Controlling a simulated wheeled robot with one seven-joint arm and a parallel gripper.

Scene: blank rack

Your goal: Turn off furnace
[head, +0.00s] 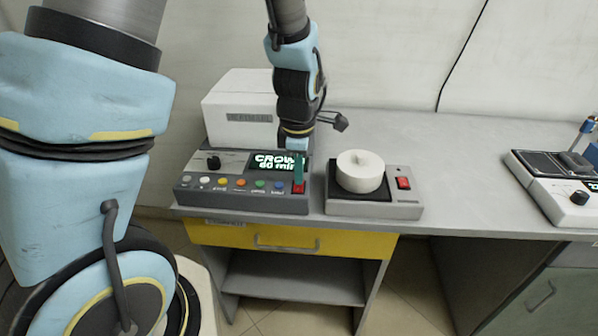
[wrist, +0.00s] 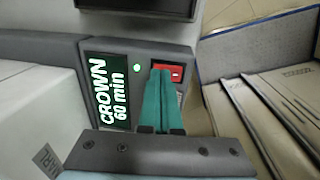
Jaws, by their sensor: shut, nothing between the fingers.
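The furnace is a grey control unit (head: 235,200) on the bench, with a white block (head: 240,108) behind it. Its lit display (head: 277,162) reads "CROWN 60 min", and the display also shows in the wrist view (wrist: 108,92). A red rocker switch (head: 299,189) sits at the right end of its front panel, and it shows in the wrist view too (wrist: 172,73). My gripper (head: 298,172) is shut and empty, with its teal fingertips (wrist: 161,76) at the red switch, partly covering it. I cannot tell whether they touch it.
A second grey device (head: 372,208) with a round white lid (head: 360,171) and its own red switch (head: 403,183) stands close on the right. Another instrument (head: 560,195) is at the far right. The bench (head: 460,175) between them is clear. A yellow drawer (head: 290,240) is below.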

